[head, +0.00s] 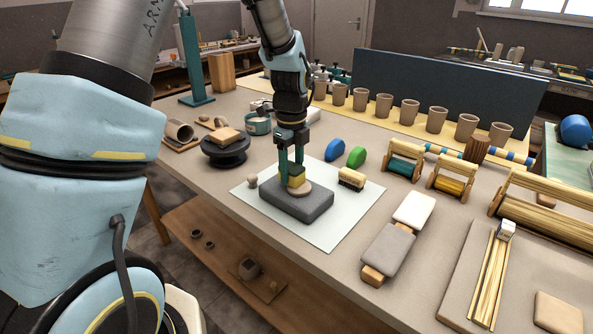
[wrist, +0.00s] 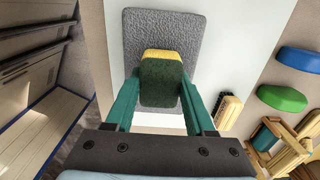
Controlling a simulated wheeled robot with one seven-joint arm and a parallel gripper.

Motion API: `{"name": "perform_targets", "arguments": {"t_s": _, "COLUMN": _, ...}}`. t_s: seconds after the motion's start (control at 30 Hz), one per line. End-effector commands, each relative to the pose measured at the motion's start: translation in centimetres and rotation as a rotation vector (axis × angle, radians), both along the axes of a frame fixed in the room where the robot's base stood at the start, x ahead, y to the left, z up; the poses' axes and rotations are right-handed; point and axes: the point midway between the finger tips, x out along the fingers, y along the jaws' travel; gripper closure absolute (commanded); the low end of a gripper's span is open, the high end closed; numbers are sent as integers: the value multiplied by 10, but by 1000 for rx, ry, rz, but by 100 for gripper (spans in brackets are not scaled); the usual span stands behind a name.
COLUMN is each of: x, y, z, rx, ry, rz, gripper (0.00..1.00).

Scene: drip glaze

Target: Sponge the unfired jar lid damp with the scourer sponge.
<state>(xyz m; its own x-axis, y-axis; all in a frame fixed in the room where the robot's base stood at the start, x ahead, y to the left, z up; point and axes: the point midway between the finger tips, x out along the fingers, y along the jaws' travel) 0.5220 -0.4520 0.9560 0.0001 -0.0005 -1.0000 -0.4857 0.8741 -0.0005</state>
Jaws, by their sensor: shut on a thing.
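My gripper (head: 291,168) is shut on the scourer sponge (head: 298,180), with a green finger at each side of it. The sponge is yellow with a dark green scouring face, and that green face is up in the wrist view (wrist: 162,82). The jar lid (head: 303,190) is a pale beige round disc on a dark grey block (head: 297,208), which also shows in the wrist view (wrist: 165,26). The sponge is directly over the lid and appears to touch it; their contact is partly hidden. The lid is covered by the sponge and gripper in the wrist view.
The block stands on a pale mat (head: 333,228). A brush (head: 351,179), a blue oval (head: 334,150) and a green oval (head: 357,157) lie right of it. A small ball (head: 252,182) is left. A dark turntable (head: 226,152) stands behind left. The mat's front is clear.

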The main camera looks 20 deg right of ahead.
Motion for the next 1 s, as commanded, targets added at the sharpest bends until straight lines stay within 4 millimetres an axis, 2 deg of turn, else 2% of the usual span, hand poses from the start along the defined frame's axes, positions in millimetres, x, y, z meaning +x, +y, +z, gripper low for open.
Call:
{"name": "perform_targets", "arguments": {"t_s": 0.27, "x": -1, "y": -1, "z": -1, "rx": 0, "ry": 0, "rz": -1, "gripper": 90}}
{"name": "perform_targets", "arguments": {"t_s": 0.67, "x": -22, "y": -12, "z": -1, "rx": 0, "ry": 1, "rz": -1, "gripper": 90}}
{"name": "perform_targets", "arguments": {"t_s": 1.0, "x": -16, "y": -9, "z": -1, "rx": 0, "ry": 0, "rz": 2, "gripper": 90}}
